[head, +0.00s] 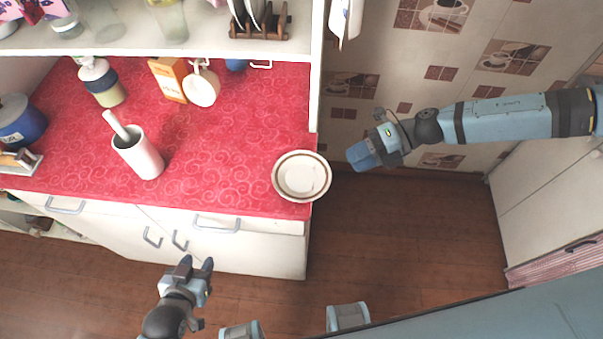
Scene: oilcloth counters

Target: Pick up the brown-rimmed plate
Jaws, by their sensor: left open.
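The brown-rimmed plate (302,177) is white with a dark brown ring at its rim. It lies at the right front corner of the red counter, its right side at or slightly past the edge. My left gripper (197,264) is open and empty, in front of the cabinet, below and left of the plate in the picture. My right gripper (360,157) is to the right of the plate, apart from it, beyond the counter's end. Its fingers look close together, but I cannot tell whether they are shut.
A shelf overhangs the back. Counter left of the plate is clear.

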